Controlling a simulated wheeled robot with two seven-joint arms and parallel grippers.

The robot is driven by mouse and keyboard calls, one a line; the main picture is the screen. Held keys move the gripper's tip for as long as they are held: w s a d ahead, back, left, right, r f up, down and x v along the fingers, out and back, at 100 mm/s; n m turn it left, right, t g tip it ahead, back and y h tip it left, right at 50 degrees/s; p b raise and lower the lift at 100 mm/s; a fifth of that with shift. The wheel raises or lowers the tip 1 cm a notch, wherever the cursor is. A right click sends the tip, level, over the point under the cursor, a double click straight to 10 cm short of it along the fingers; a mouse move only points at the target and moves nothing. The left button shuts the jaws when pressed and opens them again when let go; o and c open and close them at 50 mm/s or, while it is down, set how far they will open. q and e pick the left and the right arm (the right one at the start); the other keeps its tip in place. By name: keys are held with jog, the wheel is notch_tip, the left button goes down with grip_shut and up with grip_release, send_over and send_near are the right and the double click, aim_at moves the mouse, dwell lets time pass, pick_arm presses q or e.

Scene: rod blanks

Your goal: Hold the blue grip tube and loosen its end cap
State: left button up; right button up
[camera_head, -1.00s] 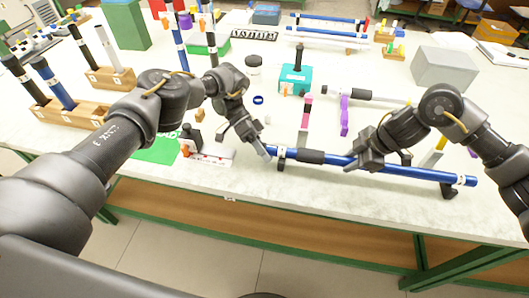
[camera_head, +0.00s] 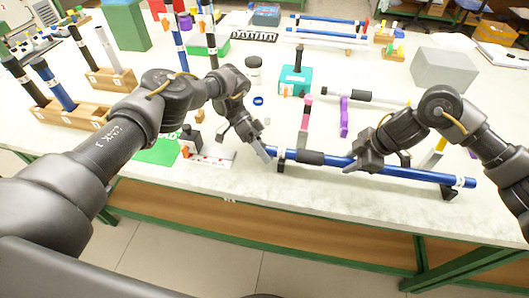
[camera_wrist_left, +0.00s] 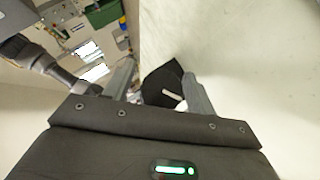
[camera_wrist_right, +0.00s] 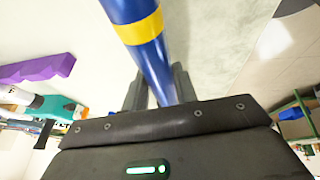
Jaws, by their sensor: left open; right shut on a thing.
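The blue grip tube (camera_head: 400,171) lies along the front of the table on dark supports, with a black sleeve (camera_head: 310,157) near its left part. My right gripper (camera_head: 358,163) is shut around the tube right of the sleeve. In the right wrist view the tube (camera_wrist_right: 150,50) with a yellow band runs between the fingers. My left gripper (camera_head: 266,152) is open at the tube's left end. In the left wrist view a black piece with a white mark (camera_wrist_left: 162,85) shows between its fingers; I cannot tell whether it is the end cap.
A dark support (camera_head: 449,191) stands under the tube's right end. Behind the tube are a purple block (camera_head: 344,130), a pink-topped post (camera_head: 307,116) and a teal block (camera_head: 296,79). A white fixture (camera_head: 208,152) stands left of my left gripper. The table's front edge is close.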

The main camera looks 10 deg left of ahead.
pick_arm(q)
jog(key=v, duration=1.2)
jog(key=shift+f, duration=0.25)
pick_arm(e)
jog(key=shift+f, duration=0.55)
jog(key=o, duration=1.1)
